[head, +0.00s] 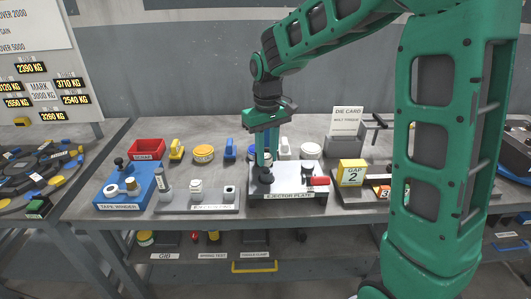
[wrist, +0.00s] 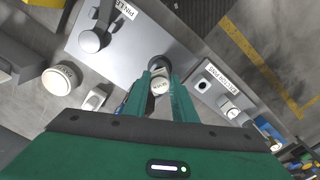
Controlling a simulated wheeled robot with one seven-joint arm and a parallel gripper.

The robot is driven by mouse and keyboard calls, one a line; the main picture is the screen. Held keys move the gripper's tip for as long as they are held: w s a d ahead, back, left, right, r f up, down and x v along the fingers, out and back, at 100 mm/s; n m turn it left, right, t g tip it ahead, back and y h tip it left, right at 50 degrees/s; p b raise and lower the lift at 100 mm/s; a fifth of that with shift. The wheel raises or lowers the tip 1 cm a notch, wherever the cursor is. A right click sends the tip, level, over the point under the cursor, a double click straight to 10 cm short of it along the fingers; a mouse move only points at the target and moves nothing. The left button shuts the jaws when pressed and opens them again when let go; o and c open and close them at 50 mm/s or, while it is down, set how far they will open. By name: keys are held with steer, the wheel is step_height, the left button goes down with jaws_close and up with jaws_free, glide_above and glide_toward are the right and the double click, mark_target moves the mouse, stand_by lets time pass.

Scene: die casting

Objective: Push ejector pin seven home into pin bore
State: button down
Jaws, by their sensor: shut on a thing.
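The ejector plate (head: 285,190) is a pale block with a labelled front, at the middle of the bench. My gripper (head: 267,158) points down over its left part, with its fingers shut on a pin that has a pale, labelled head. The pin's head shows between the fingertips in the wrist view (wrist: 159,85). A dark round collar (head: 266,176) sits on the plate directly below the fingers. The pin appears upright over or in it; the bore and the pin's depth are hidden. The ejector pin rack (head: 213,208) stands left of the plate, holding a white-capped pin (head: 196,187) and an empty hole (head: 230,189).
A dark knob (head: 307,170) and a red handle (head: 319,181) are at the plate's right. A yellow GAP 2 block (head: 351,172) stands further right. A blue tape winder (head: 130,190) is at the left. Yellow, blue and white items line the back.

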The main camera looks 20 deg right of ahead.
mark_target(267, 156)
steer(key=shift+f, duration=1.35)
steer(key=c, duration=1.4)
jaws_free()
step_height(267, 156, up, 11)
steer(key=shift+f, duration=0.15)
steer(key=s+d+m, duration=0.4)
steer(key=s+d, duration=0.8)
steer(key=s, duration=0.1)
steer(key=s+d+f+m, duration=0.1)
steer(key=s+d+f, duration=0.1)
steer(key=s, duration=0.4)
steer(key=s+d+f+m, duration=0.1)
steer(key=s+f+m, duration=0.1)
steer(key=s, duration=0.4)
steer(key=s+d+f+m, duration=0.1)
steer(key=s+d+f, duration=0.1)
steer(key=s, duration=0.4)
steer(key=shift+s+d+f+m, duration=0.1)
steer(key=shift+d+f+m, duration=0.15)
steer(key=shift+d+m, duration=0.15)
